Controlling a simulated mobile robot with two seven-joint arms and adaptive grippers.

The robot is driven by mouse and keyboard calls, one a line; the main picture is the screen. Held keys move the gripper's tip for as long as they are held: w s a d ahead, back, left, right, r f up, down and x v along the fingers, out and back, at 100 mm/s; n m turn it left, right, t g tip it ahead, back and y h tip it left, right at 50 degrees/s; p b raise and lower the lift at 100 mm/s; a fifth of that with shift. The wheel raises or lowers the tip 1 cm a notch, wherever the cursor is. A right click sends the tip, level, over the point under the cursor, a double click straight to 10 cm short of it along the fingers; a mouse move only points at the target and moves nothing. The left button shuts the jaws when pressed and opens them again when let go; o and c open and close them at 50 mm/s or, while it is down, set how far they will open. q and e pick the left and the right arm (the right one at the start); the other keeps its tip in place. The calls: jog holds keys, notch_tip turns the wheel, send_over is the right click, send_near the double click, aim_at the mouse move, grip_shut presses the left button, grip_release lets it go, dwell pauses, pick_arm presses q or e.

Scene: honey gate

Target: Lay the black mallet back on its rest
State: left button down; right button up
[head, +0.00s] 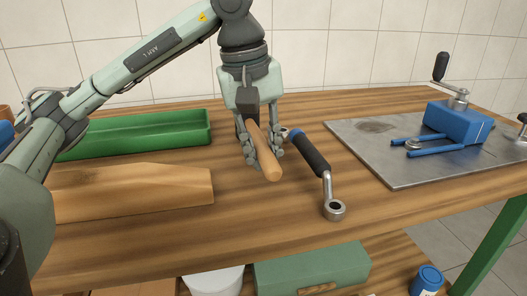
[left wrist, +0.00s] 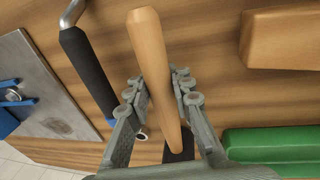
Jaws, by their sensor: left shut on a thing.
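The mallet (head: 266,158) has a pale wooden handle and a dark head. My left gripper (head: 263,152) is shut on the handle, which slants down toward the front of the workbench. The dark head is partly hidden by the fingers. In the left wrist view the handle (left wrist: 147,42) passes between the fingers (left wrist: 160,88), and a bit of the dark head (left wrist: 178,146) shows behind them. A long wooden block (head: 130,192) with a dark patch lies to the left; I cannot tell whether it is the mallet's rest. My right gripper is not in view.
A crank with a black grip (head: 308,153) lies just right of my gripper. A green tray (head: 150,140) stands back left. A metal plate (head: 400,172) with a blue clamp (head: 458,122) is at right. Bare bench (head: 255,215) shows in front.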

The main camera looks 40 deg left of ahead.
pick_arm(q)
jog(key=shift+f+b, duration=0.35)
jog(key=shift+f, duration=0.1)
jog(key=c, duration=1.3)
grip_release()
jog(key=shift+o, duration=0.2)
jog(key=shift+s+a+r+p, duration=0.1)
jog(key=shift+s+r+p, duration=0.1)
jog(key=shift+r+p, duration=0.95)
jog(key=shift+s+a+r+p, duration=0.1)
jog(key=shift+s+r+p, duration=0.15)
jog(key=shift+r+p, duration=0.85)
jog(key=shift+s+a+r+p, duration=0.15)
jog(key=shift+r+p, duration=0.35)
jog(key=shift+r, duration=1.25)
